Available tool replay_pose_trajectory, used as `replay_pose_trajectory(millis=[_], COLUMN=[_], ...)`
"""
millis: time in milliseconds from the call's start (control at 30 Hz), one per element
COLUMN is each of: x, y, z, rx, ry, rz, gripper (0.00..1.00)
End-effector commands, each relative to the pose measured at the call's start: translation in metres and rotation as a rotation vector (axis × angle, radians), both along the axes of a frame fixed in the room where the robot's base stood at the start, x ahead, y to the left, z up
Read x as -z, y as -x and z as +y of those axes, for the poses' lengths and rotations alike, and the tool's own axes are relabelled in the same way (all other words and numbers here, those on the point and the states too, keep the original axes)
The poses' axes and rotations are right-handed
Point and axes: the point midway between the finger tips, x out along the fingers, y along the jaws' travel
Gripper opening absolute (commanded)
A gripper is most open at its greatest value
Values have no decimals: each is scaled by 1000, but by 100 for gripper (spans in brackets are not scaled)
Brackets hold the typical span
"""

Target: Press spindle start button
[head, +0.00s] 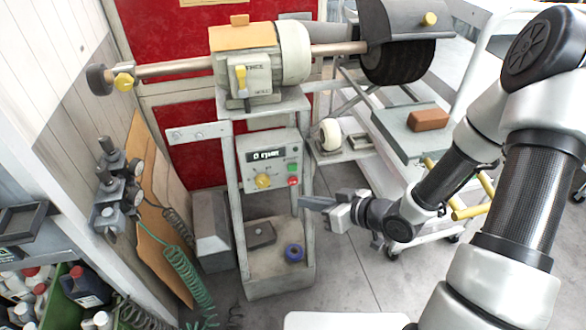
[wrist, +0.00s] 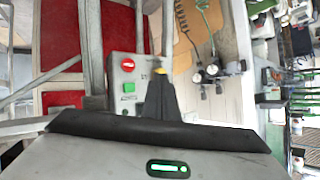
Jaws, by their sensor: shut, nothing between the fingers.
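The grey control box (head: 268,190) is mounted on the buffing machine's stand, with a dark display (head: 266,155) and a yellow knob (head: 263,181). A green button (head: 292,167) sits on its right side, with a red button (head: 293,181) just below. The wrist view is turned, and there the green button (wrist: 130,86) shows below the red button (wrist: 128,65). The labels are too small to read. My gripper (head: 303,202) is shut and empty, low and right of the panel. In the wrist view its fingers (wrist: 158,72) point toward the panel, right of both buttons and apart from them.
The buffing motor (head: 247,75) stands above the panel, with a dark brush wheel (head: 398,60) at right. A stand base (head: 262,270) holds a blue roll (head: 294,252). A white cart (head: 400,140) with a brown block (head: 429,119) stands at right. Hoses (head: 185,275) hang at left.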

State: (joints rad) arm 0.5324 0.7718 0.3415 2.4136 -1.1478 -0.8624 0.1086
Motion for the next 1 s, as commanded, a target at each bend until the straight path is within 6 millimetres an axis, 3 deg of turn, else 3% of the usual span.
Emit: replay_pose_trajectory(millis=[167, 633, 1000], x=[0, -1, 0], y=[-12, -71, -84], z=[4, 21, 24], rx=[-2, -2, 0], ry=[1, 1, 2], rz=[-1, -1, 1], gripper=[0, 0, 0])
